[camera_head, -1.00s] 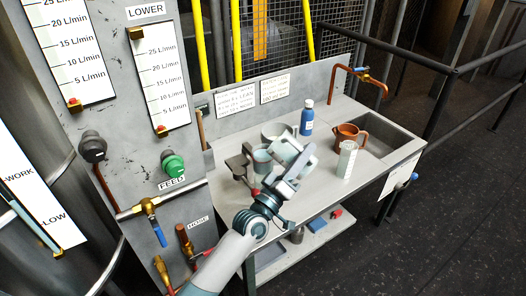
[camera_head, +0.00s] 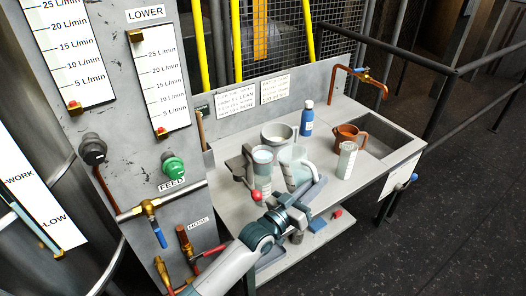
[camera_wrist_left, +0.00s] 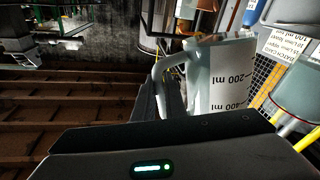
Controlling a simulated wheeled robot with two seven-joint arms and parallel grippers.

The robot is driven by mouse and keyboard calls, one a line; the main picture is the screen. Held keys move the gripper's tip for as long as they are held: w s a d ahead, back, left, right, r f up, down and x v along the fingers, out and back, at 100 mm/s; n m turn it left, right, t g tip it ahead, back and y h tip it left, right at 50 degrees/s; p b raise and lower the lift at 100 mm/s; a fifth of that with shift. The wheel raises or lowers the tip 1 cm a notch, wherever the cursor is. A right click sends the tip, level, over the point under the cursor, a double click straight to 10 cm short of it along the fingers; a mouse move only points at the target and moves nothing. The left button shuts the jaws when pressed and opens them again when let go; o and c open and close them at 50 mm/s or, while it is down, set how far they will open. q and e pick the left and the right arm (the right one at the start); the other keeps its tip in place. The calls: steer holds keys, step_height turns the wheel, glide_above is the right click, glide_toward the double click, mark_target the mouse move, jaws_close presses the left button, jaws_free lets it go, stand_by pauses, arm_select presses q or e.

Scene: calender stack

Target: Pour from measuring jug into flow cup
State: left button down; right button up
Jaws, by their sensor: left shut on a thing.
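The measuring jug (camera_head: 293,171) is pale, with a handle on its right side in the head view. My left gripper (camera_head: 308,186) is shut on it at the handle side. The jug looks close to upright, just right of the flow cup (camera_head: 262,176), which stands beside a dark grey stand (camera_head: 239,166). I cannot tell whether jug and cup touch. The wrist view shows the jug (camera_wrist_left: 222,78) close up, with 200 ml and 400 ml marks. The cup-like body (camera_wrist_left: 299,92) at its right is cut off by the frame edge. My right gripper is out of view.
A sink (camera_head: 385,148) is at the right. A red ball (camera_head: 257,196) shows below the flow cup.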

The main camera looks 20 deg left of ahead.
arm_select(q)
steer(key=shift+w+d+f+m+g+y+p, duration=0.15)
steer(key=shift+d+f+m+g+p, duration=0.2)
steer(key=shift+f+m, duration=0.55)
steer(key=shift+s+d+f+m+g+y+p, duration=0.15)
steer(key=shift+d+f+m+g+p, duration=0.2)
steer(key=shift+f+m, duration=0.55)
steer(key=shift+w, duration=0.1)
step_height(320, 180, up, 6)
steer(key=p, duration=0.5)
steer(key=shift+p, duration=0.3)
